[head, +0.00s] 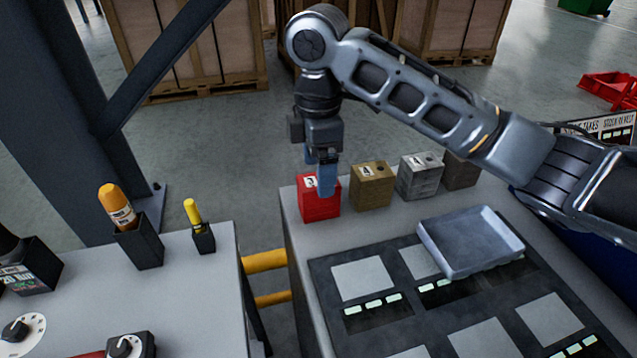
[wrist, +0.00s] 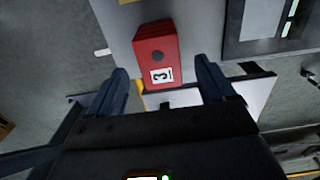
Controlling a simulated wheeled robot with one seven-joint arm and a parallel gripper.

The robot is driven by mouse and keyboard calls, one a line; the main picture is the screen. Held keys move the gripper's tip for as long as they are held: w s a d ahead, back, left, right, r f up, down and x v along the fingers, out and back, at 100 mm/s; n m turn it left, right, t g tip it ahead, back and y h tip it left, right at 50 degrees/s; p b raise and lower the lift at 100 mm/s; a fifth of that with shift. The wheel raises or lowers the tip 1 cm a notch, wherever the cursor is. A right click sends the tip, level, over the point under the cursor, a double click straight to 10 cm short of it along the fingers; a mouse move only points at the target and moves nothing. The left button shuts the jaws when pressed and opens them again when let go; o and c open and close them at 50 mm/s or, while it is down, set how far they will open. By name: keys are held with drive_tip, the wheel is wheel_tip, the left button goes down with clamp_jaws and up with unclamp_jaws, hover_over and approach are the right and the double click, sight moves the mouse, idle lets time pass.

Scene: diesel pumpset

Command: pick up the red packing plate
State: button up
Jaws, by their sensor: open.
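The red packing plate (head: 320,207) is a red block with a white label, standing at the far left corner of the right-hand bench. In the wrist view the red plate (wrist: 155,45) shows a dark round spot and a label reading 3. My gripper (head: 321,178) hangs above the red plate in the head view and partly covers its top. In the wrist view my gripper (wrist: 163,72) is open, with one finger to each side of the label end and nothing between them. I cannot tell the exact height gap.
To the right of the red plate stand a tan block (head: 372,188), a light grey block (head: 419,178) and a darker block (head: 460,172). A grey tray (head: 470,243) lies on the dark panel. The left bench holds an orange-topped tool (head: 117,205) and a yellow one (head: 192,211).

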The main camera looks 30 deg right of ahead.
wheel_tip(320, 180, down, 2)
drive_tip(key=shift+f, duration=0.1)
drive_tip(key=shift+c, duration=0.4)
drive_tip(key=c, duration=1.4)
drive_tip(key=shift+r, duration=0.2)
drive_tip(key=shift+r, duration=0.45)
drive_tip(key=r, duration=0.3)
drive_tip(key=shift+d+r, duration=0.2)
drive_tip(key=shift+d, duration=0.05)
drive_tip(key=s+d+r, duration=0.4)
drive_tip(key=d+r, duration=0.2)
drive_tip(key=d, duration=0.4)
drive_tip(key=shift+s+r, duration=0.25)
drive_tip(key=shift+s, duration=0.1)
drive_tip(key=shift+d, duration=0.1)
